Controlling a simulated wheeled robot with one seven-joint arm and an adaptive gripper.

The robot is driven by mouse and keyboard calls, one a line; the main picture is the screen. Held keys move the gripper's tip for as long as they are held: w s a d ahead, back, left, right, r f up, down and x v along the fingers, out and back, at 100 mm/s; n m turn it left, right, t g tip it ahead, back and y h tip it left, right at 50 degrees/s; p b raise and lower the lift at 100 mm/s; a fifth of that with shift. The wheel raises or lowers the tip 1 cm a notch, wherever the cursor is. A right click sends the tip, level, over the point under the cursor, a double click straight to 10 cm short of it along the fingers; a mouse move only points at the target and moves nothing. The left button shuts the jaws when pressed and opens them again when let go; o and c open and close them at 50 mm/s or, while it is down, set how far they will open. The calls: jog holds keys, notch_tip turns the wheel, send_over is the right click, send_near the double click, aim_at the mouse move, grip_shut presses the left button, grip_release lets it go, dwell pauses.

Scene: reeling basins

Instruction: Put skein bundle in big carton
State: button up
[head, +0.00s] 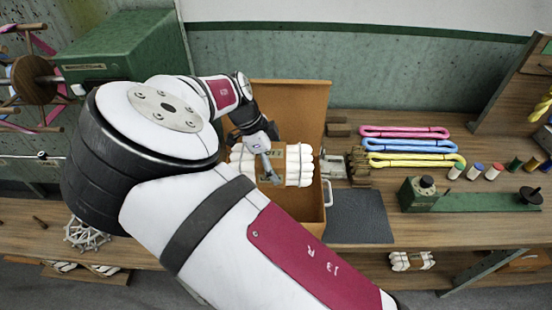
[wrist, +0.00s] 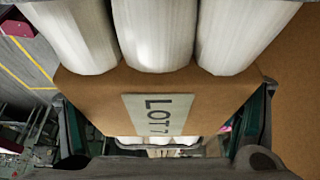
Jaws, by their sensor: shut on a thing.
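The skein bundle (head: 297,165) is a row of thick white rolls with a brown band around its middle. In the wrist view, the bundle (wrist: 155,30) fills the top, and a label on its band reads "LOT 7". My gripper (head: 270,172) is shut on the bundle, with one finger on each side of the band; both fingers also show in the wrist view (wrist: 165,130). The big carton (head: 290,98) is brown and open-topped. The bundle is over or inside its opening; its height above the carton floor cannot be told. My arm hides the carton's left and front.
Pink, blue and yellow skeins (head: 405,146) lie on the bench right of the carton. A dark mat (head: 360,216), a green device (head: 470,200) and several thread spools (head: 475,171) are also there. A green box (head: 125,50) stands at left. Another white bundle (head: 412,261) lies below.

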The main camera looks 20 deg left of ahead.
jog(key=shift+f+b, duration=2.25)
jog(key=shift+f, duration=5.75)
jog(key=shift+f, duration=0.15)
jog(key=o, duration=1.8)
jog(key=v, duration=1.2)
